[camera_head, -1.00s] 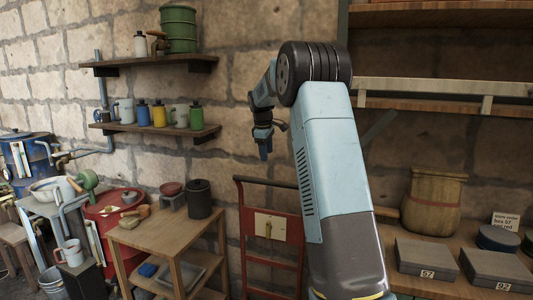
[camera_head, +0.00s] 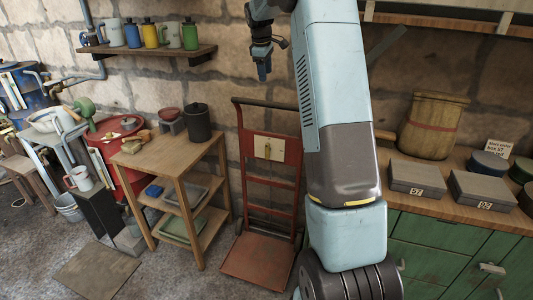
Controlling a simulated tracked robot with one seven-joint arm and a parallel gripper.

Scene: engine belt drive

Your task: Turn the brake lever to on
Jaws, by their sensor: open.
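A red hand truck (camera_head: 268,212) stands upright against the stone wall. A cream plate (camera_head: 277,147) is fixed to its upper part, with a small handle-like piece (camera_head: 267,150) on the plate. This may be the brake lever, but its markings are too small to read, so I cannot tell its setting. My gripper (camera_head: 264,72) hangs from my arm, pointing down, above the hand truck in the picture and apart from the plate. It is open, and nothing shows between its fingers.
A wooden stand (camera_head: 178,160) with a dark canister (camera_head: 197,122) stands left of the hand truck. A red drum (camera_head: 117,150) is behind it. A green cabinet (camera_head: 440,233) with boxes and a barrel-shaped vessel (camera_head: 432,126) is at right. A mug shelf (camera_head: 150,56) hangs above.

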